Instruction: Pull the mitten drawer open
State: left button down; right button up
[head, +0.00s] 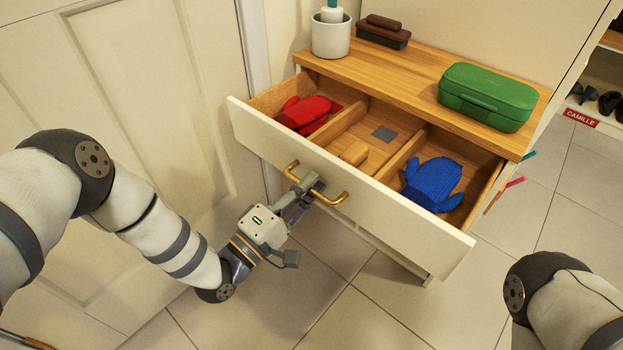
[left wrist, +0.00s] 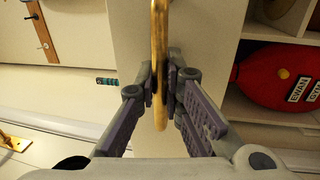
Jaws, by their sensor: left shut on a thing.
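The mitten drawer (head: 345,180) stands pulled out from the cabinet, showing its inside. A red mitten (head: 305,112) lies in its left compartment and a blue mitten (head: 432,184) in its right one. My left gripper (head: 308,190) is at the drawer front, shut on the brass handle (head: 341,199). The left wrist view shows the handle (left wrist: 160,60) between the two fingers. My right gripper is out of view; part of my right arm shows at the lower right.
On the wooden cabinet top (head: 420,70) stand a green box (head: 487,96), a pale cup (head: 331,36) and a brown brush (head: 383,32). A panelled door (head: 150,80) is at the left. The tiled floor (head: 330,300) before the drawer is clear.

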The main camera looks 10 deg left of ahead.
pick_arm(q)
jog(key=c, duration=1.7)
grip_release()
jog(key=v, duration=1.2)
